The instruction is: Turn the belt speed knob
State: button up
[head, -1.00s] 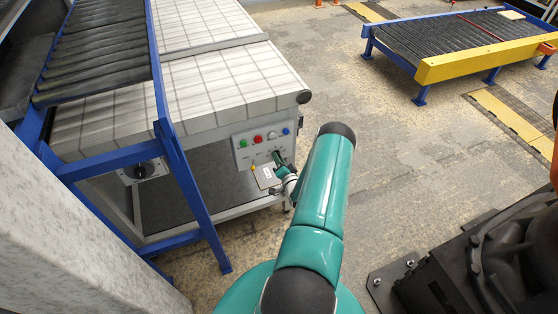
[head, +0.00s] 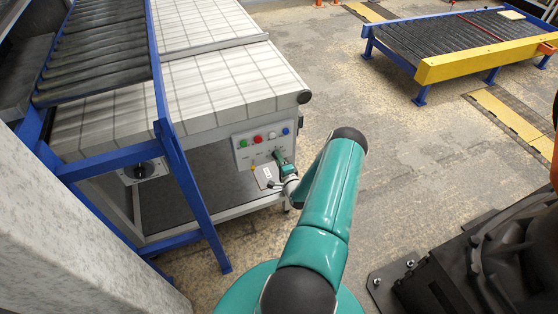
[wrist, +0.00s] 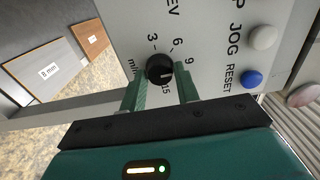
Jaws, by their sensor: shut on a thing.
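A round black knob (wrist: 160,68) with a white pointer line sits on the light control panel (head: 241,156). The pointer line is toward the right side of the knob. My gripper (wrist: 161,84) has one green finger on each side of the knob and is shut on it. In the head view my gripper (head: 279,158) reaches the lower right of the panel, and the knob is hidden there.
A blue button (wrist: 252,79) and a white button (wrist: 263,38) lie right of the knob. A second dial (head: 140,172) sits behind the blue frame (head: 187,180). Floor (head: 420,170) is open to the right.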

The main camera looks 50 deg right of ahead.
dwell(0.3)
jog(key=o, duration=1)
jog(key=shift+s, duration=0.1)
jog(key=v, duration=1.3)
jog(key=shift+s+a, duration=0.2)
jog(key=shift+s, duration=0.05)
